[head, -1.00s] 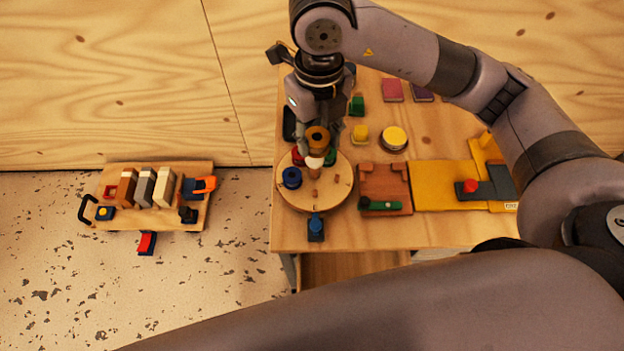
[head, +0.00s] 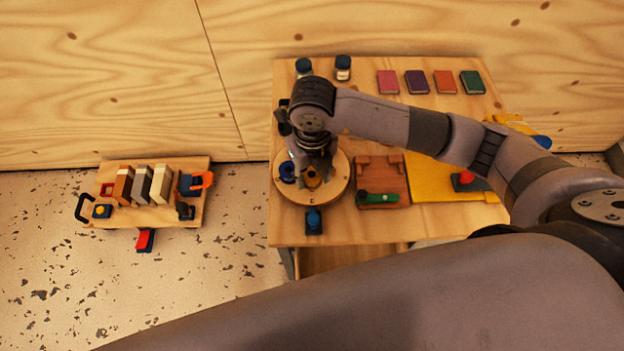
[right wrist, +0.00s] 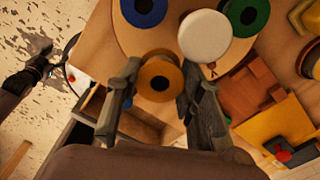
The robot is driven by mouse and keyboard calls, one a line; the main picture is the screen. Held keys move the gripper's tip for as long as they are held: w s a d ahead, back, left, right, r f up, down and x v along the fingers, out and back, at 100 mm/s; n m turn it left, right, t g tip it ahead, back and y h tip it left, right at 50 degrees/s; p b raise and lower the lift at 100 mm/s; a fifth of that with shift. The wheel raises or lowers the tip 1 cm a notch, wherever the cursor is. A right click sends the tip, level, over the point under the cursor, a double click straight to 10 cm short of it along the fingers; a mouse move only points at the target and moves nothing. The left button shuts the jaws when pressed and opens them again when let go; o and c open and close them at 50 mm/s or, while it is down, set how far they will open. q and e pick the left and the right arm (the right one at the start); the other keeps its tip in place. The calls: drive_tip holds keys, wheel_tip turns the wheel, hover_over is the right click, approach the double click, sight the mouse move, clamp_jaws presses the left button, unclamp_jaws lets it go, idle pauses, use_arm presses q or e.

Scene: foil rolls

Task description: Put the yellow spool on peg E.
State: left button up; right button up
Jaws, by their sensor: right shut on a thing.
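The yellow spool (head: 312,179), amber with a dark centre hole, is between the fingers of my right gripper (right wrist: 160,72) and also shows in the right wrist view (right wrist: 160,82). The gripper is shut on it over the front part of the round wooden turntable (head: 335,190). The letter E is marked on the turntable's front rim, just below the spool in the head view. Peg E itself is hidden; I cannot tell whether the spool is around it or above it. A dark shape at the left edge of the right wrist view may be my left gripper (right wrist: 38,65); its fingers are unclear.
A blue spool (right wrist: 143,8), a green spool (right wrist: 244,14) and a white round top (right wrist: 204,36) are close to the held spool. A blue object (head: 314,221) stands in front of the turntable. A brown wooden block (head: 382,180) stands to its right.

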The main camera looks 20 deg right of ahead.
sight(312, 183)
drive_tip(key=shift+f, duration=2)
drive_tip(key=shift+f, duration=0.1)
drive_tip(key=shift+f, duration=0.15)
drive_tip(key=o, duration=1.1)
drive_tip(key=shift+c, duration=0.2)
wheel_tip(312, 183, up, 13)
drive_tip(key=shift+f+b, duration=0.2)
drive_tip(key=shift+b, duration=0.15)
